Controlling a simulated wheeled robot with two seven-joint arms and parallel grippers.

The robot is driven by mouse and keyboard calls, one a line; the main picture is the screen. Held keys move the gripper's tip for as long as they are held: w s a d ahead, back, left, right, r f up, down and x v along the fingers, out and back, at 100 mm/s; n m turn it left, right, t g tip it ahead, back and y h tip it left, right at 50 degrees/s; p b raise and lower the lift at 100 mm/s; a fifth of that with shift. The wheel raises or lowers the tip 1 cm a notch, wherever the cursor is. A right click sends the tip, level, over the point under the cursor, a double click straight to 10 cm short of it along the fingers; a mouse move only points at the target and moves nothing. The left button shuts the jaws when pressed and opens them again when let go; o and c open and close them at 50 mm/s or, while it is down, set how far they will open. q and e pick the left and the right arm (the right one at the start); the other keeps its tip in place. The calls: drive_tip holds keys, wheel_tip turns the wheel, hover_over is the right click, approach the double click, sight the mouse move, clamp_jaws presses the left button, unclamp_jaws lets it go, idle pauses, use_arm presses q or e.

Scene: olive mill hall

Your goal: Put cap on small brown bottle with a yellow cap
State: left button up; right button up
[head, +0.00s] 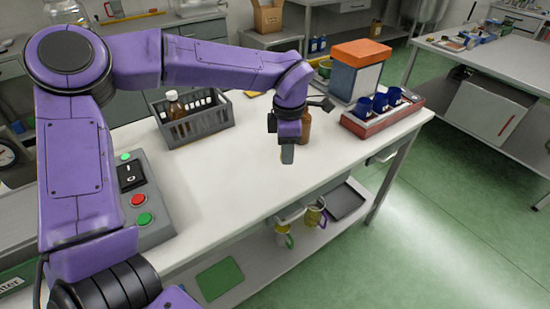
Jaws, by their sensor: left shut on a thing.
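My left gripper (288,152) points down over the white worktable, right of the grey crate. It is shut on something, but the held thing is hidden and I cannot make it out. A brown bottle (306,127) is upright right behind the gripper. The gripper and wrist cover its left side and top, so I cannot tell whether it wears a cap or touches the gripper. Another brown bottle (176,110) with a pale cap (172,95) stands in the grey crate. No loose yellow cap shows. My right gripper is out of view.
The grey crate (205,127) stands at the back of the worktable (225,190). At the right end are a red tray (370,128) with blue cups and an orange-topped box (355,78). A button panel (150,215) is at left. The table's front middle is clear.

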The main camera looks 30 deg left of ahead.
use_arm(q)
drive_tip(key=s+d+r+b, duration=0.1)
drive_tip(key=s+d+r, duration=0.2)
drive_tip(key=d, duration=0.4)
drive_tip(key=shift+d, duration=0.1)
wheel_tip(320, 180, down, 8)
drive_tip(key=m, duration=2.1)
drive_tip(key=shift+s+a+r, duration=0.25)
drive_tip(key=shift+s+a, duration=0.1)
drive_tip(key=shift+s, duration=0.1)
